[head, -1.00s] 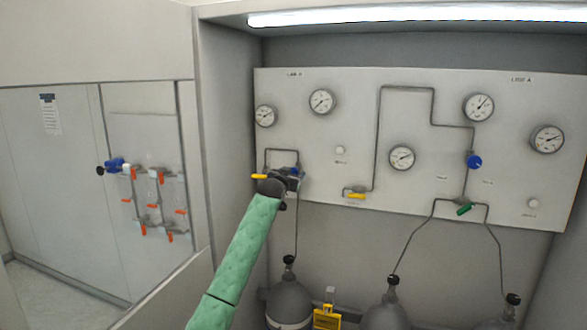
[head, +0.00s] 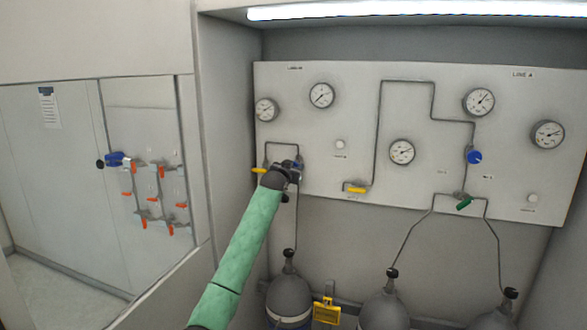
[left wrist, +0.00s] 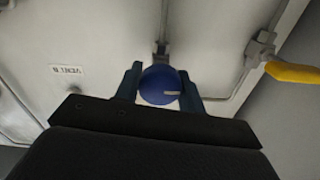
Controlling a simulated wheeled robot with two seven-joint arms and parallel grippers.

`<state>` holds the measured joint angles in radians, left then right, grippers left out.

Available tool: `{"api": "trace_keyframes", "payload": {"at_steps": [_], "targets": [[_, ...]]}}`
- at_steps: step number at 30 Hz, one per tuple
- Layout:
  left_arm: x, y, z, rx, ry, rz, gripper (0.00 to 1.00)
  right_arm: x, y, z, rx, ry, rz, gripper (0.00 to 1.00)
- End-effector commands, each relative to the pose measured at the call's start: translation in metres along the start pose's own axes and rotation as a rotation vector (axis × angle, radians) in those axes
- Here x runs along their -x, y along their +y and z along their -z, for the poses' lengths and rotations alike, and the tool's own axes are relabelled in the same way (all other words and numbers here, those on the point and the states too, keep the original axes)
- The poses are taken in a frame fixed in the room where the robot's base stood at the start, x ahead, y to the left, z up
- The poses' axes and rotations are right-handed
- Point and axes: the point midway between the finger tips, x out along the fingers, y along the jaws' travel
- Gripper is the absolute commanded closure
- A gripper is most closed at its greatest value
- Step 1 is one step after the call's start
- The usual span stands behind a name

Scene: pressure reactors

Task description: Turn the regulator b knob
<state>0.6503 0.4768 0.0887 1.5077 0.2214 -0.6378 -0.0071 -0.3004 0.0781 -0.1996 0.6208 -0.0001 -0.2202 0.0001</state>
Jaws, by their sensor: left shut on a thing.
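The regulator b knob is a round blue knob (left wrist: 160,86) with a pale pointer mark, on the left part of the panel. In the left wrist view it sits between the two fingers of my left gripper (left wrist: 161,88), which is shut on it. The pale mark points to the right in that view. In the head view my left gripper (head: 288,172) is at the panel's left side and hides most of this knob. My right gripper is not in view.
The panel (head: 330,110) carries several gauges, a second blue knob (head: 474,157), yellow handles (head: 356,189) and a green handle (head: 464,204). A yellow handle (left wrist: 290,72) is close beside my left gripper. Gas cylinders (head: 289,297) stand below.

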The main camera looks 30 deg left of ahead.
Motion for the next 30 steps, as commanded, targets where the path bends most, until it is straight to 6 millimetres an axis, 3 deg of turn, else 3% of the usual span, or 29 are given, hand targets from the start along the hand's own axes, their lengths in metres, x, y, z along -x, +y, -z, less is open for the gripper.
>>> {"api": "trace_keyframes", "payload": {"at_steps": [8,19,24,30], "targets": [[0.0,0.001,-0.002,0.118,0.002,-0.001,0.83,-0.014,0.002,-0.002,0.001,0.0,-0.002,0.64],[0.0,0.001,-0.003,0.443,0.002,-0.001,0.83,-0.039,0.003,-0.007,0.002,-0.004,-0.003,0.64],[0.0,0.0,-0.002,0.605,0.003,-0.001,0.83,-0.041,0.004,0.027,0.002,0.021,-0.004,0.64],[0.0,0.0,-0.001,0.796,0.002,-0.002,0.83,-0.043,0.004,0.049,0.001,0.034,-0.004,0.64]]}}
